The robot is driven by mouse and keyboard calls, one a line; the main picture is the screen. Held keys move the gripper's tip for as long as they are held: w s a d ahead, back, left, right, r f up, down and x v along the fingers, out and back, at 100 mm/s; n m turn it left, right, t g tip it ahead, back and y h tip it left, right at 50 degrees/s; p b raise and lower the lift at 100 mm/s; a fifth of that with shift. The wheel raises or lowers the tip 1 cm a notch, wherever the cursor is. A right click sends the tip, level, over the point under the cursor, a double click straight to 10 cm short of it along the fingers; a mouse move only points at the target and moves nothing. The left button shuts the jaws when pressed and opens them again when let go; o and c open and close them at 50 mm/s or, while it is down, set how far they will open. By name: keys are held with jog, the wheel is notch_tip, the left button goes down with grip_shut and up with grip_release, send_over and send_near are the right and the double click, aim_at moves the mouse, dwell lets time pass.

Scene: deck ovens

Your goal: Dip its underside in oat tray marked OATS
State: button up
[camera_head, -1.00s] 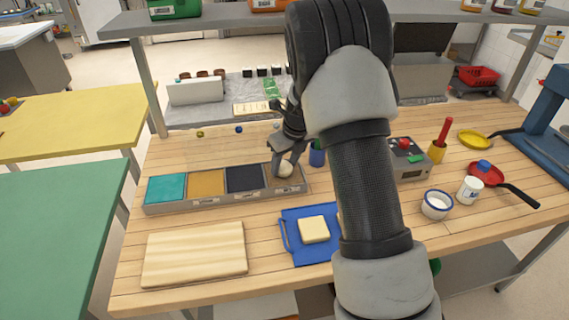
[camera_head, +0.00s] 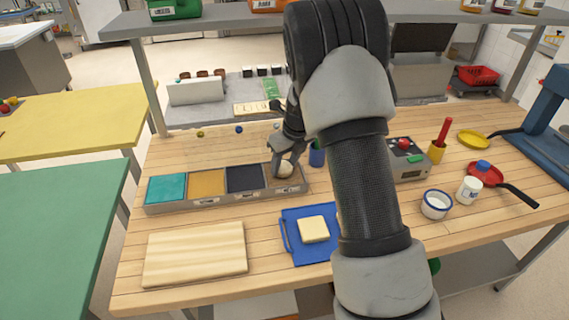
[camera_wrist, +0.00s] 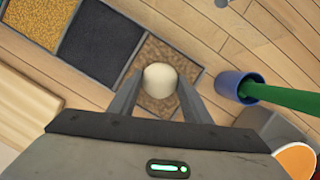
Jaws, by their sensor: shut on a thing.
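A pale, round dough ball (camera_wrist: 160,82) sits between the two fingers of my gripper (camera_wrist: 160,100). In the head view the ball (camera_head: 284,170) is at the right end of a row of trays, with my gripper (camera_head: 280,158) shut on it from above. The brown, flaky compartment (camera_wrist: 143,58) beneath it looks like the oat tray; its label cannot be read. In the head view this compartment (camera_head: 279,183) is partly hidden by the ball and fingers. Whether the ball's underside touches the flakes cannot be told.
Beside it are a dark compartment (camera_head: 243,178), a yellow-orange one (camera_head: 206,184) and a teal one (camera_head: 166,188). A blue cup (camera_wrist: 238,86) with a green handle stands close to the right. A wooden board (camera_head: 194,254) and blue tray (camera_head: 296,252) lie in front.

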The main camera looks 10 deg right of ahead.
dwell(0.3)
notch_tip(320, 180, up, 8)
jog(key=p, duration=0.7)
dwell(0.5)
